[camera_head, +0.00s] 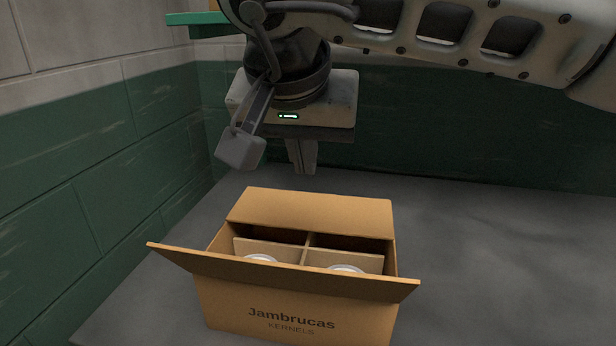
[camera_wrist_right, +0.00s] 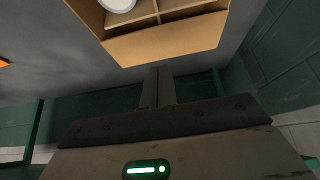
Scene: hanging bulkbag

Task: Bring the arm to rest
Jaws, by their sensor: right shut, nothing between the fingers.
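My right arm comes in from the upper right in the head view, and its gripper (camera_head: 302,168) points down, shut and empty, just beyond the back of an open cardboard box and above it. The gripper's closed fingers also show in the right wrist view (camera_wrist_right: 158,84). The box (camera_head: 300,311), printed "Jambrucas KERNELS", stands on the grey floor with its flaps spread. It also shows at the top of the right wrist view (camera_wrist_right: 170,42). My left gripper is not in view.
Dividers (camera_head: 305,252) split the box, and round pale tops (camera_head: 348,269) show in its front compartments. A green and grey block wall (camera_head: 100,160) stands at the left and continues behind. A green ledge (camera_head: 195,19) is at the upper left. The floor (camera_head: 500,250) right of the box is clear.

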